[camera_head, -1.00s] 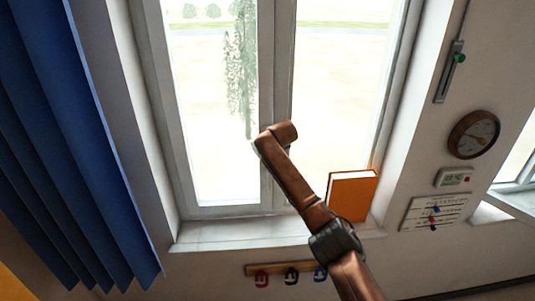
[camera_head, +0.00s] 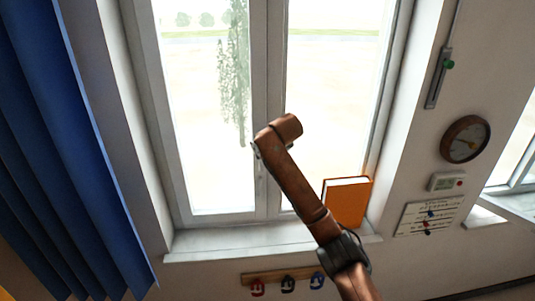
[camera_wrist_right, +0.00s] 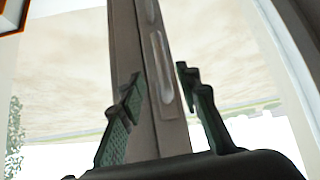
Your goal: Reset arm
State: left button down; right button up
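My right arm (camera_head: 295,185) reaches up from the bottom right in the head view, in front of the closed-looking window's centre post. Its gripper is not clearly visible there. In the right wrist view the right gripper (camera_wrist_right: 160,80) is open, with its two green-padded fingers apart. Nothing is held between them. The window frame post and its pale handle (camera_wrist_right: 161,68) show between and beyond the fingers, apart from them as far as I can tell. My left gripper is in neither view.
An orange book (camera_head: 347,203) stands on the windowsill (camera_head: 215,240) near the arm. A blue curtain (camera_head: 70,150) hangs at left. A clock (camera_head: 465,138), a small display (camera_head: 446,182) and a notice (camera_head: 428,216) are on the right wall. A hook rail (camera_head: 268,277) is below the sill.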

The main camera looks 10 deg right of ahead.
jog(key=shift+s+r, duration=0.4)
